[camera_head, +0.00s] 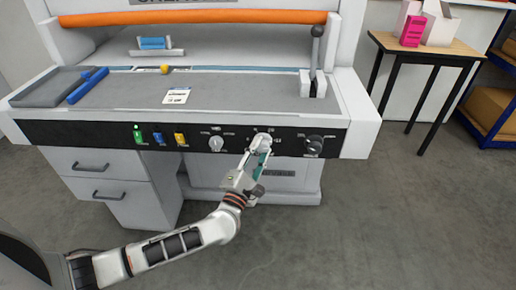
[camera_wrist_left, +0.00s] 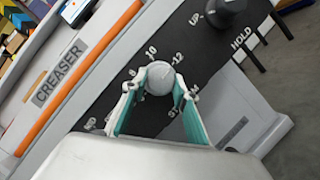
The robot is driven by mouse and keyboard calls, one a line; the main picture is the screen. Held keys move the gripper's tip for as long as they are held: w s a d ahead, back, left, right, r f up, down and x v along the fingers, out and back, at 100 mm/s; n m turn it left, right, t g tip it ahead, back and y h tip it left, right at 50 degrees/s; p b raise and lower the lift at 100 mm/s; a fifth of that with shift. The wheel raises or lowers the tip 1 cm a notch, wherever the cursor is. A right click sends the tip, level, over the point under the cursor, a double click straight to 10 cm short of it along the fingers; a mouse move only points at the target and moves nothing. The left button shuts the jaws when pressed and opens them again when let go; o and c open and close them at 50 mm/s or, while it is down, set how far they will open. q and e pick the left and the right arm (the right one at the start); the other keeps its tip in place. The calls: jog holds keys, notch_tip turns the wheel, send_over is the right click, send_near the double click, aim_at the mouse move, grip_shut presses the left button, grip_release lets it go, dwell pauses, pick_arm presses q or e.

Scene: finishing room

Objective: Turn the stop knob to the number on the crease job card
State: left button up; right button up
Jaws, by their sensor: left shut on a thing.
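A white stop knob (camera_wrist_left: 159,78) sits on the black front panel of the machine, with numbers around it; 10 and 12 read clearly in the left wrist view and others are partly hidden. My left gripper (camera_wrist_left: 157,92) is shut on this knob, its teal-lined fingers on either side of it. In the head view my left gripper (camera_head: 262,146) reaches the panel from below and covers most of the knob. A white job card (camera_head: 176,96) lies on the grey bed; its print is too small to read. My right gripper is not in view.
Another knob (camera_head: 216,143) is to the left on the panel, and a black knob (camera_head: 314,145) to the right. Green, blue and yellow switches (camera_head: 158,137) are further left. A lever (camera_head: 317,50) stands at the bed's right. The floor in front is clear.

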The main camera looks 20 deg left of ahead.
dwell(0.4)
pick_arm(q)
jog(key=o, duration=1.1)
jog(key=shift+s, duration=0.1)
jog(key=s+f, duration=0.2)
jog(key=s, duration=0.9)
jog(key=shift+s+a, duration=0.3)
jog(key=shift+a, duration=0.05)
jog(key=shift+f, duration=0.1)
